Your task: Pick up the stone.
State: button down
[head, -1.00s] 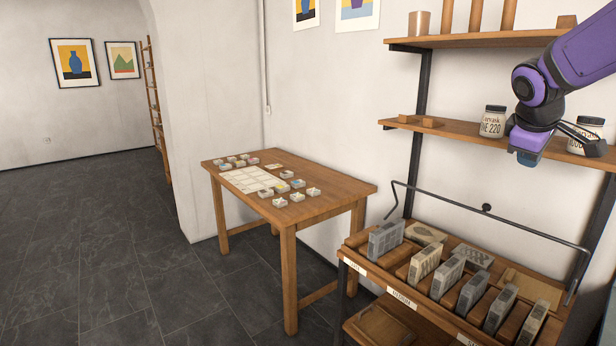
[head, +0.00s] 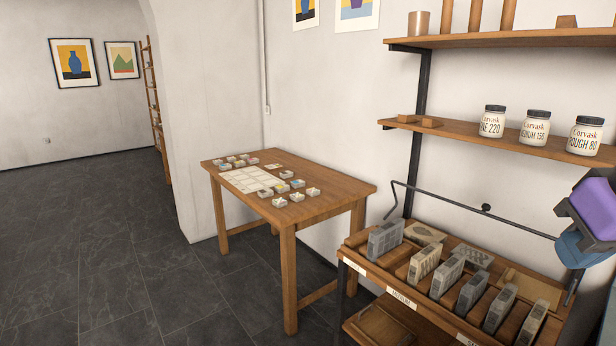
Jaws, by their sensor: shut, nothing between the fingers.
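Several upright slab stones stand in slots of a wooden rack at the lower right. They include a grey one at the left end (head: 385,239), a paler one (head: 423,262), a speckled one (head: 447,275), a darker grey one (head: 472,292), another grey one (head: 499,308) and a pale one at the right end (head: 532,323). Flat stones (head: 424,233) lie behind them. I cannot tell which stone is meant. My gripper (head: 578,238) is at the right edge, partly cut off, above the rack's right end. It is shut and holds nothing; its fingertips are not clear.
A dark rail (head: 487,208) runs behind and above the rack (head: 407,290). Labelled jars (head: 534,127) stand on a shelf (head: 455,137) above. A wooden table (head: 330,202) with small boxes and a sheet stands left. Open floor (head: 110,240) lies further left.

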aim_at(472, 291)
jog(key=z, duration=0.6)
jog(key=i+j+z, duration=0.3)
jog(key=j+z, duration=0.35)
jog(key=i+j+z, duration=0.15)
jog(key=z, duration=0.15)
jog(key=j+z, duration=0.3)
jog(key=i+j+z, duration=0.1)
jog(key=j+z, duration=0.3)
jog(key=j, duration=2.95)
